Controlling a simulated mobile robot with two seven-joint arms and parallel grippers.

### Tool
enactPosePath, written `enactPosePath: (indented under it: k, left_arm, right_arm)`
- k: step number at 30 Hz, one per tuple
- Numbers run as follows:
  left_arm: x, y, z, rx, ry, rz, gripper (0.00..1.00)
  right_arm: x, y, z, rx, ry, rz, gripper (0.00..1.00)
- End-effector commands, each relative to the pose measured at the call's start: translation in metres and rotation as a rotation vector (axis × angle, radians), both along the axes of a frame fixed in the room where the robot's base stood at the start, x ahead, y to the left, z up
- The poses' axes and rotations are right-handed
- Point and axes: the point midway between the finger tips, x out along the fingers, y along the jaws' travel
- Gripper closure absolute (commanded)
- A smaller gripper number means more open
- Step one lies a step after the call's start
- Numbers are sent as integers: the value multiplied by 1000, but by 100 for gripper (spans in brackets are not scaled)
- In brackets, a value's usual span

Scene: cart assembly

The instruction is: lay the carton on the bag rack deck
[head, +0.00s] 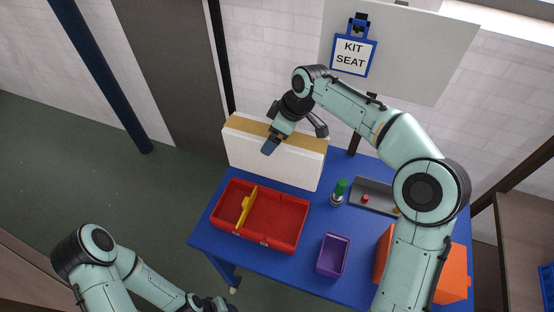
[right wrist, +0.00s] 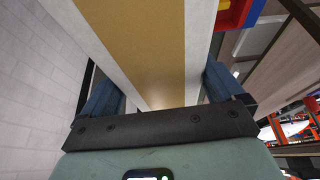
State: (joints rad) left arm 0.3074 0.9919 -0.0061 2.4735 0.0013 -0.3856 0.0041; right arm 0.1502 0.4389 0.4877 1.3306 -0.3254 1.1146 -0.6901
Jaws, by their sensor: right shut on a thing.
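The carton (head: 270,165) is a white box with a tan strip along its top, upright at the back left of the blue table. I cannot tell whether its base touches the table. My right gripper (head: 271,145) reaches down onto its top and is shut across it. In the right wrist view the carton (right wrist: 150,40) lies between the two blue fingers of the right gripper (right wrist: 162,92). My left gripper (head: 215,304) is low at the bottom edge, away from the carton, and its fingers are not clear. I cannot make out the bag rack deck.
On the blue table (head: 273,262) stand a red tray (head: 272,222) with a yellow divider, a purple bin (head: 332,256), a green-capped bottle (head: 339,191), a grey tray (head: 370,193) and an orange box (head: 455,277). A "KIT SEAT" sign (head: 352,54) hangs behind.

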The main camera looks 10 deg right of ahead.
Motion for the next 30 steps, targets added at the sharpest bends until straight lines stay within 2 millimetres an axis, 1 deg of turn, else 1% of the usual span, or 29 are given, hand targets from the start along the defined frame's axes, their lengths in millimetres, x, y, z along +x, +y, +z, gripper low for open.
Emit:
enactPosePath:
  k: [1, 3, 6, 11, 19, 23, 30]
  left_arm:
    - [-3, 0, -4, 0, 3, 0, 52]
    - [-5, 0, -6, 0, 6, 0, 52]
    - [-6, 0, -8, 0, 7, 0, 52]
    - [-7, 0, -9, 0, 7, 0, 52]
    - [-12, 0, -16, 0, 12, 0, 52]
    - [-12, 0, -17, 0, 13, 0, 52]
    - [-12, 0, -16, 0, 13, 0, 52]
  right_arm:
    - [-1, 0, -13, 2, 1, 1, 90]
    - [0, 0, -24, 2, -1, 0, 90]
    - [0, 1, -35, 1, -4, 1, 90]
    - [1, 1, -45, 1, -4, 1, 90]
    - [1, 0, -88, 1, -2, 1, 90]
    - [1, 0, -97, 2, -5, 0, 90]
    - [1, 1, -97, 2, -6, -1, 90]
